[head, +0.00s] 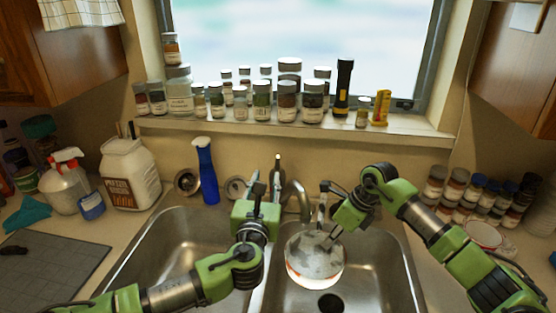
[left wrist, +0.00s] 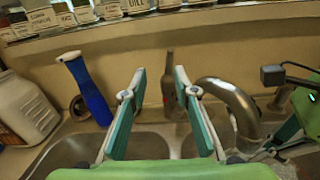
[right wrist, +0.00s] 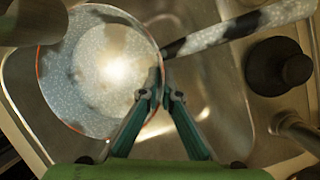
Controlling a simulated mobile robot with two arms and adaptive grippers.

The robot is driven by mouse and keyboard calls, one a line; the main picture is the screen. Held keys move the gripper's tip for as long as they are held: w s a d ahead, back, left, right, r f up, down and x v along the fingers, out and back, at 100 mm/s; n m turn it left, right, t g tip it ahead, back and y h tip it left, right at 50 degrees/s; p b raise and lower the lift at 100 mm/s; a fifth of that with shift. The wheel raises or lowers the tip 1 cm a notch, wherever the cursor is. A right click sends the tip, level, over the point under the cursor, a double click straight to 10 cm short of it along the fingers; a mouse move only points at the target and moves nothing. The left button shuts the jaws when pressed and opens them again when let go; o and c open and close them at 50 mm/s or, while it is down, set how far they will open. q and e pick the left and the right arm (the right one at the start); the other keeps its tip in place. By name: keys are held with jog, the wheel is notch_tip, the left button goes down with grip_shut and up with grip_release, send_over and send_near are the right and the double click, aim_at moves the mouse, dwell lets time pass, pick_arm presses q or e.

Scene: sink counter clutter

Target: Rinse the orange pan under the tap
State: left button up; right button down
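The orange pan (head: 313,262) hangs in the right sink basin below the tap's curved spout (head: 298,196). Its speckled grey-white inside and thin orange rim show in the right wrist view (right wrist: 95,75), with its mottled handle (right wrist: 240,32) pointing right. My right gripper (right wrist: 160,96) is shut on the pan's rim beside the handle's root. My left gripper (head: 266,190) is open and empty at the back of the sink. Ahead of it, a grey upright piece (left wrist: 169,88), perhaps the tap's lever, stands left of the spout (left wrist: 228,92). I see no clear water stream.
A white jug (head: 128,175) stands at left. Jars and a flashlight (head: 343,88) line the sill. More jars (head: 470,195) stand at right. A drain (head: 331,303) lies near the pan.

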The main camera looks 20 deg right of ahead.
aim_at(277, 161)
pick_arm(q)
jog(key=shift+m, duration=0.5)
jog(key=shift+s+d+x, duration=0.15)
jog(key=shift+d+x, duration=0.15)
jog(key=shift+x, duration=1.6)
jog(key=shift+s+d+x, duration=0.1)
jog(key=shift+d+x, duration=0.2)
jog(key=shift+x, duration=1.55)
jog(key=shift+s+d+x, duration=0.15)
jog(key=shift+d+x, duration=0.15)
jog(key=shift+x, duration=1.6)
jog(key=shift+f, duration=0.15)
grip_shut()
